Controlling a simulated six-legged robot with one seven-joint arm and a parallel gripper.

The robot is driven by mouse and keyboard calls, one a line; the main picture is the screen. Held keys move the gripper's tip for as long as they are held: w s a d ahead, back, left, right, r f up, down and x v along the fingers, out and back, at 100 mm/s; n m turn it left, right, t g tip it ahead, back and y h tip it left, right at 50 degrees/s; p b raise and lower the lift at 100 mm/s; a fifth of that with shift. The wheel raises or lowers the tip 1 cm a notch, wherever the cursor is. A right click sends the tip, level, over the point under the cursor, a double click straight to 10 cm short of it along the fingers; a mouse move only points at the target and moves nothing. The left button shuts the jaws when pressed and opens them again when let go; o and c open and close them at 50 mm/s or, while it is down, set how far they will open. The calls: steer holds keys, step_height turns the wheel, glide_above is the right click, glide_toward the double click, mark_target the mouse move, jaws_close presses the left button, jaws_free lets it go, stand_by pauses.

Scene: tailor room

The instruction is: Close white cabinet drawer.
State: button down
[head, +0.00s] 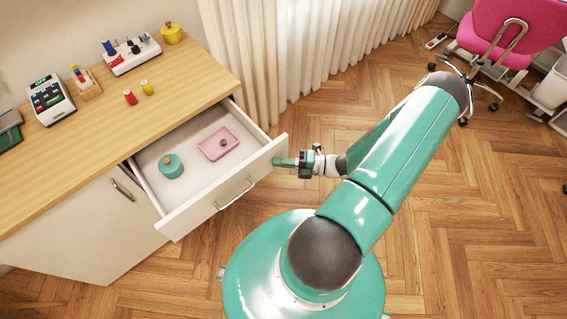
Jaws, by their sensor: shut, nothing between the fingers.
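The white cabinet (75,235) stands at the left under a wooden top. Its drawer (194,203) is pulled well out, with a metal bar handle (235,196) on the front. My gripper (279,162) is shut and empty, at the right end of the drawer front. I cannot tell whether its tip touches the front panel.
The wooden top (111,122) bears thread spools (130,97), a calculator-like device (49,99) and a yellow pot (171,32). Curtains (300,45) hang behind. A pink chair (515,25) stands at the upper right.

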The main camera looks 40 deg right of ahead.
mark_target(238, 112)
steer(key=shift+w, duration=0.1)
steer(key=w, duration=2.7)
steer(key=shift+w+r, duration=0.1)
steer(key=shift+w, duration=0.05)
steer(key=shift+w+r, duration=0.1)
steer(key=shift+w, duration=0.1)
steer(key=shift+s, duration=0.15)
